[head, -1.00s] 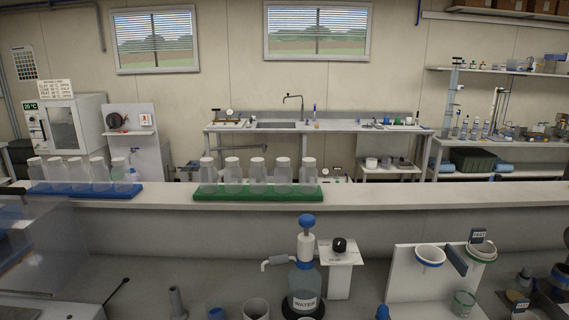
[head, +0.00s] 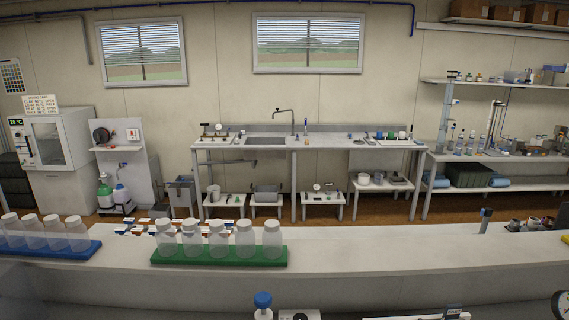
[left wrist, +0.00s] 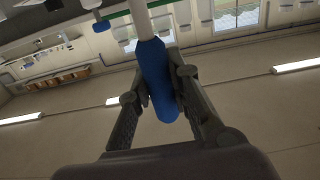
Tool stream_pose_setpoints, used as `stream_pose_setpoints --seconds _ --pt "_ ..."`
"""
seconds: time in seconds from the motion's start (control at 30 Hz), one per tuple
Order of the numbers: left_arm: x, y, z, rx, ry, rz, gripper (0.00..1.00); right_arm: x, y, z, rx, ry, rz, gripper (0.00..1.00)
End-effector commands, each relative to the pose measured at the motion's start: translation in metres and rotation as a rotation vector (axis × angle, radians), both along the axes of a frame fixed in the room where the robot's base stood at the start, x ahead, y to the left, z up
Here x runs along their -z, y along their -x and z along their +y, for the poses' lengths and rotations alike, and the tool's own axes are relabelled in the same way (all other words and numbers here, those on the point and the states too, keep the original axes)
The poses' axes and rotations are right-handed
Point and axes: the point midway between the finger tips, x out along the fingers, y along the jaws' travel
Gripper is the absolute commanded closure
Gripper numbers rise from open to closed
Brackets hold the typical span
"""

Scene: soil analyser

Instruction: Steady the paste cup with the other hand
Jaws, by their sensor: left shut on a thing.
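My left gripper (left wrist: 159,86) shows in the left wrist view. Its two dark fingers are closed on the blue grip (left wrist: 154,68) of a tool with a pale shaft. The shaft runs up out of the picture, so the tool's far end is hidden. I cannot make out the paste cup in the head view or the left wrist view. My right gripper is in neither view.
In the head view a green rack (head: 220,256) of clear bottles and a blue rack (head: 50,249) stand on a ledge. A blue pump top (head: 263,299) shows at the bottom edge. The near bench is mostly out of view.

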Motion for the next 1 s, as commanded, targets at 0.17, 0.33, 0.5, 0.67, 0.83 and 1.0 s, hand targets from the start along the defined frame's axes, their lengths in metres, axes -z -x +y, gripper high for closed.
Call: stream_pose_setpoints --seconds 0.17,0.33,0.5,0.67,0.83,1.0 --pt "-0.001 0.000 0.000 0.000 0.000 0.000 1.00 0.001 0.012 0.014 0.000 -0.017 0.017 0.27" --pt "0.002 -0.002 -0.001 -0.002 0.000 0.000 1.00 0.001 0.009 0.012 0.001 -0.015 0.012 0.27" --pt "0.024 -0.027 -0.013 -0.025 0.003 0.002 1.00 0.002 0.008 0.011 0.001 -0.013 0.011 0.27" --pt "0.054 -0.073 -0.048 -0.039 0.010 0.005 1.00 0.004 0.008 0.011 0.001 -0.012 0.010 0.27" --pt "0.068 -0.115 -0.093 -0.022 0.008 0.004 1.00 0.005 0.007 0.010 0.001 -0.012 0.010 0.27" --pt "0.070 -0.137 -0.121 -0.005 0.003 0.000 1.00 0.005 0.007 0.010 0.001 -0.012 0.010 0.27"
